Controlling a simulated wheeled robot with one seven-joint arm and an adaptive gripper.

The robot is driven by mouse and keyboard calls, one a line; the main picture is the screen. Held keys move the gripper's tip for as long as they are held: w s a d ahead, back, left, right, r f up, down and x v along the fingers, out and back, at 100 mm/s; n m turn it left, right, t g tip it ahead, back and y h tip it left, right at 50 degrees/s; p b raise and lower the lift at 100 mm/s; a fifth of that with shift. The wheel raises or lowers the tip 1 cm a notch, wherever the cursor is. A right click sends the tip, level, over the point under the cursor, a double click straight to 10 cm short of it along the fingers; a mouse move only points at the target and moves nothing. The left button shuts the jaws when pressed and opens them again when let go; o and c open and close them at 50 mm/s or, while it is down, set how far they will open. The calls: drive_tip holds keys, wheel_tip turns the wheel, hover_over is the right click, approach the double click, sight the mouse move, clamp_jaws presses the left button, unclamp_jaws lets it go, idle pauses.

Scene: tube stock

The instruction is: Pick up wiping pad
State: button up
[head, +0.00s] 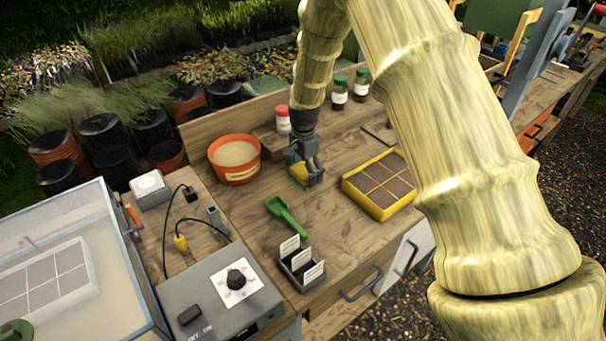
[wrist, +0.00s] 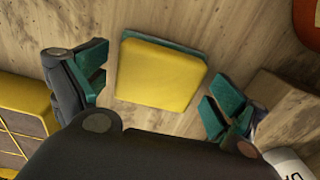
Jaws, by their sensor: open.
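The wiping pad (wrist: 160,75) is a yellow square block with a green layer showing along its far and right edges. It lies flat on the wooden bench in the wrist view. In the head view its yellow side (head: 298,172) shows partly behind my gripper (head: 306,170). My gripper (wrist: 155,90) is open, with teal-padded fingers to the left and right of the pad. In the wrist view there is bare wood between the pad and each finger, so the fingers look apart from it. The exact height of the fingertips above the bench is unclear.
An orange bowl (head: 234,173) stands left of my gripper, a yellow tray (head: 374,208) to the right. A green scoop (head: 286,214) and a label holder (head: 297,283) lie nearer. A red-capped jar (head: 282,121) and wooden block (wrist: 287,103) are close behind.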

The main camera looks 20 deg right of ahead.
sight(303, 171)
drive_tip(key=shift+s+r, duration=0.25)
drive_tip(key=shift+r, duration=0.05)
drive_tip(key=c, duration=1.1)
drive_tip(key=shift+w+r+b, duration=0.1)
drive_tip(key=shift+r+b, duration=0.25)
drive_tip(key=shift+r, duration=0.1)
drive_tip(key=shift+s+a+r+b, duration=0.1)
drive_tip(key=shift+s+r+b, duration=0.15)
drive_tip(key=shift+r, duration=0.35)
drive_tip(key=shift+s+a+r+b, duration=0.15)
drive_tip(key=shift+r+b, duration=0.2)
drive_tip(key=shift+r, duration=0.25)
drive_tip(key=s+a+b, duration=0.1)
drive_tip(key=s+a, duration=0.1)
drive_tip(key=s, duration=0.2)
drive_tip(key=s+a+r+b, duration=0.1)
drive_tip(key=s+a, duration=0.1)
drive_tip(key=s, duration=0.3)
drive_tip(key=s+a+b, duration=0.1)
drive_tip(key=s+a, duration=0.2)
drive_tip(key=s, duration=0.1)
drive_tip(key=shift+s+a+r, duration=0.1)
drive_tip(key=shift+s+r, duration=0.05)
drive_tip(key=shift+r, duration=0.15)
